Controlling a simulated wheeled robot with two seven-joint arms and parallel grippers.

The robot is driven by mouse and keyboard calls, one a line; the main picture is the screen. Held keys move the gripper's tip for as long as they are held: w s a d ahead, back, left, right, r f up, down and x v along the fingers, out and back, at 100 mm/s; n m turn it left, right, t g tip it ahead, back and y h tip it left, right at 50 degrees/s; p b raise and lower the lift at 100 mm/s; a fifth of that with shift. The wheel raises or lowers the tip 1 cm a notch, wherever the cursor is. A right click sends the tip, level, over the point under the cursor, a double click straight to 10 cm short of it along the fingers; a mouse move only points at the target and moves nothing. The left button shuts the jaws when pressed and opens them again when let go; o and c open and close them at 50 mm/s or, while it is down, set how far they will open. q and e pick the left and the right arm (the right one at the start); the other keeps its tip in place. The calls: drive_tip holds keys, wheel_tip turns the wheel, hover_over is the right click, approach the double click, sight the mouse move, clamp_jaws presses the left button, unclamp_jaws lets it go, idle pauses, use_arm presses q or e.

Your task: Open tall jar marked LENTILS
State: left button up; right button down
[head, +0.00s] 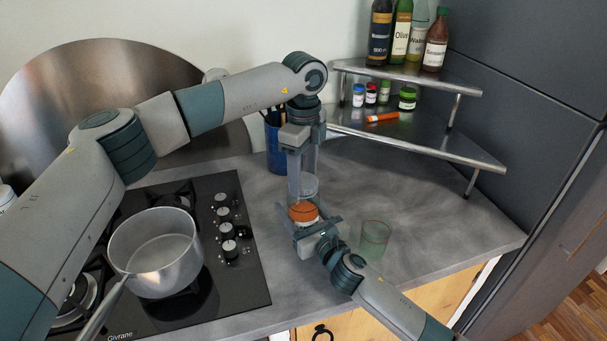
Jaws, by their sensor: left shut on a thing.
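A tall clear jar (303,188) stands upright on the counter, with orange contents (304,212) in its lower part. No LENTILS marking can be read from here. My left gripper (303,140) points down from above and is shut on the top of this jar. The gripper hides the lid, so I cannot see whether it is seated or loose. My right gripper (308,220) comes in from the lower right at the jar's lower part, with its fingers around the orange section. I cannot tell whether its fingers press on the glass.
A greenish empty glass (375,239) stands just right of my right gripper. A blue utensil holder (274,146) is close behind my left gripper. A metal pot (156,253) sits on the black hob (250,281). A two-level corner shelf (432,139) holds bottles and small jars.

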sight(303, 181)
use_arm(q)
drive_tip(key=shift+r, duration=0.4)
drive_tip(key=shift+r, duration=0.7)
idle(0.5)
drive_tip(key=shift+r, duration=2.05)
use_arm(e)
drive_tip(key=shift+c, duration=2.3)
unclamp_jaws()
drive_tip(key=shift+s+d, duration=0.1)
